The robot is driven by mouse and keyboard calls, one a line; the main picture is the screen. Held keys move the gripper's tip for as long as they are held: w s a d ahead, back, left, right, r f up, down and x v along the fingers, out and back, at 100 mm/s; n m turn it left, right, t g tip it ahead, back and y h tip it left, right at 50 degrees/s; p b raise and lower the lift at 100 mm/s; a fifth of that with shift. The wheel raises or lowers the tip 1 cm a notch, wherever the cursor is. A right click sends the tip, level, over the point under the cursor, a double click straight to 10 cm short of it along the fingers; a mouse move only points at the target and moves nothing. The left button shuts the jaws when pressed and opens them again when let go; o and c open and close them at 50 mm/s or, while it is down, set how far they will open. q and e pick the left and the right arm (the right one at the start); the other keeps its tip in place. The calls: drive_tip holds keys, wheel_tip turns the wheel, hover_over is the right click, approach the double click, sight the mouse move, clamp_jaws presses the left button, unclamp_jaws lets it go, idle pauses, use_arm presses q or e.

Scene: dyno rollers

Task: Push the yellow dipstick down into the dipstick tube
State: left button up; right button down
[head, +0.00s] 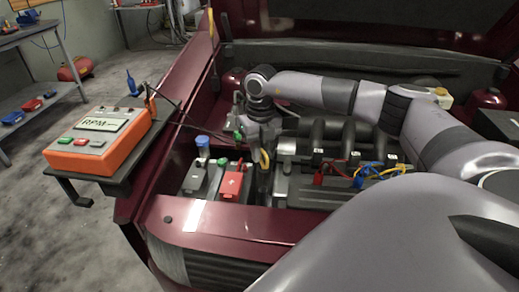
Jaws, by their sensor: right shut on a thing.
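The yellow dipstick (265,158) shows as a small yellow loop in the engine bay, right of the red-capped box. My right gripper (265,146) points down from above and is shut on the dipstick. The gripper and wrist hide much of it. The dipstick tube cannot be made out, so how deep the dipstick sits in it cannot be told. My left gripper is not in view.
A blue-capped reservoir (202,142) and a red-capped box (231,184) stand left of the gripper. The engine (330,135) with red, blue and yellow leads lies to the right. An orange RPM meter (100,140) sits on a side shelf. The dark red front panel (230,222) borders the bay.

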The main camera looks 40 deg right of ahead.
sight(259, 169)
drive_tip(key=shift+f+b, duration=1.5)
drive_tip(key=shift+f, duration=1.35)
drive_tip(key=shift+f+b, duration=0.3)
drive_tip(key=shift+f, duration=0.45)
drive_tip(key=c, duration=1.1)
unclamp_jaws()
wheel_tip(259, 169, up, 7)
drive_tip(key=shift+r, duration=0.1)
